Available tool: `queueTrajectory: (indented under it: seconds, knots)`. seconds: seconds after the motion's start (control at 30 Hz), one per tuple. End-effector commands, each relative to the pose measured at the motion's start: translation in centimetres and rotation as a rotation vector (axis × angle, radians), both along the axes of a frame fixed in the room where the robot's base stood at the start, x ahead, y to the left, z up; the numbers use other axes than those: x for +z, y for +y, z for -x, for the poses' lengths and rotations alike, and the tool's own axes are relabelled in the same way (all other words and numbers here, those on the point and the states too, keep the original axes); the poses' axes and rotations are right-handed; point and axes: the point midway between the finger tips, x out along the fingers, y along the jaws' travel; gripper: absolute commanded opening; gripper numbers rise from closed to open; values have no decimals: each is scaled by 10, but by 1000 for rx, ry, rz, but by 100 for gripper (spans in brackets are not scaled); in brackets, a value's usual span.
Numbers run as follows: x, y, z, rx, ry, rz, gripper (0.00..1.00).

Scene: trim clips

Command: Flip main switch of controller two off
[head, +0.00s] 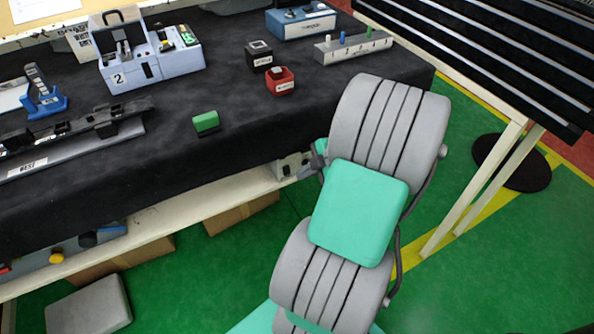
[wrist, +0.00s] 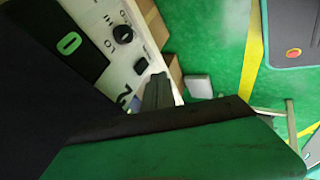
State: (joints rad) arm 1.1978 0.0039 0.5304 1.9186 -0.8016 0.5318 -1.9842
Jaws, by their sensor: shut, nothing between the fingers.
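A white box marked 2 (head: 118,78) stands at the back left of the black-covered table in the head view. It has a dark rocker on its front. The wrist view shows a white panel (wrist: 112,60) close up, with a round black knob (wrist: 123,34), a small black square part (wrist: 141,66) and a dark mark like a 2. I cannot tell whether it belongs to that box. My gripper (wrist: 157,88) is shut and empty, its grey tip beside the panel's lower end; contact is unclear.
A black surface with a green oval mark (wrist: 69,43) lies beside the panel. A green block (head: 206,122), a red block (head: 280,81) and a grey strip with pegs (head: 352,47) are on the table.

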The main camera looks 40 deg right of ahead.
Motion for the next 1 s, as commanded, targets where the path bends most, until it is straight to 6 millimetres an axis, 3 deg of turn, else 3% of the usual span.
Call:
queueTrajectory:
  seconds: [0.03, 0.2, 0.37, 0.87, 1.0]
  knots:
    - [14, -4, 6, -2, -2, 5, 0]
    - [45, -9, 24, 12, 2, 2, 0]
    - [63, -13, 35, 14, 2, -1, 0]
    - [70, -15, 39, 9, 33, -13, 0]
    - [61, -16, 42, 7, 77, -16, 0]
